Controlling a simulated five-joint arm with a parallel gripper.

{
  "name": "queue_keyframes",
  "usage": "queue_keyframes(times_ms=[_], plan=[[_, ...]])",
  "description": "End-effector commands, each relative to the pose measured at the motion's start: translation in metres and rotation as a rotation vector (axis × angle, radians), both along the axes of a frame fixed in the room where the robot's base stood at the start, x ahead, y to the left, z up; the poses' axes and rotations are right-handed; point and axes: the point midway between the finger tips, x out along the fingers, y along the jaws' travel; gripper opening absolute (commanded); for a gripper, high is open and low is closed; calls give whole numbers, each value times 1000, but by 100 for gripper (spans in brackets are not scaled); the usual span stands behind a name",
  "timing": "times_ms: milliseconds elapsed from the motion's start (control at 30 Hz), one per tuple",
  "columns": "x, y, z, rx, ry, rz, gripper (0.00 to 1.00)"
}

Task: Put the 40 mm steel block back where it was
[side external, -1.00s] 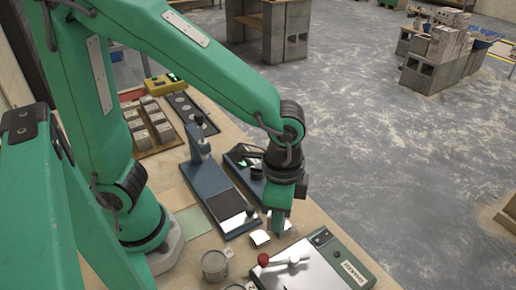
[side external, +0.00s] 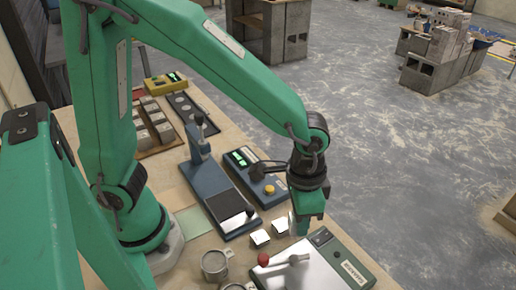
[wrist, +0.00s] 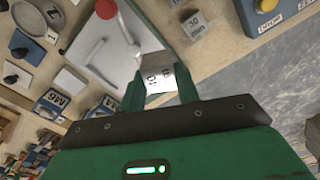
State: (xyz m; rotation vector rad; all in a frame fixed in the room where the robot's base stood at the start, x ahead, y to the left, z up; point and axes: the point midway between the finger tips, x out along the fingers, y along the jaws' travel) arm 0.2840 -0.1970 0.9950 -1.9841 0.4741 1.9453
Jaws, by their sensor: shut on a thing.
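My gripper (side external: 299,226) is shut on a bright steel block, which shows between the fingertips in the wrist view (wrist: 159,80). Its printed marking is turned and looks like 40. In the side view the fingers hide most of this block. The gripper is by the far left corner of the steel plate (side external: 318,274) with the red-knobbed lever; whether the block touches anything below cannot be told. Two other shiny blocks stand on the table left of the gripper, one nearer (side external: 260,238) and one beside it (side external: 280,228).
A blue stand with a dark plate (side external: 230,205) and a device with a yellow button (side external: 269,189) stand behind the blocks. A metal cup (side external: 214,265) is at the front left. The brown compartment tray (side external: 170,144) is farther back. The floor lies beyond the table's right edge.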

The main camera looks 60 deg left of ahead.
Motion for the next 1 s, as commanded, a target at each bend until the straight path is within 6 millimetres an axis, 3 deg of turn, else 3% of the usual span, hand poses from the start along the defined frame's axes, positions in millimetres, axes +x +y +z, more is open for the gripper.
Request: queue_keyframes(times_ms=[600, 1000], plan=[[71, 56, -54, 4, -3, 2, 0], [76, 60, -61, 4, -2, -1, 0]])
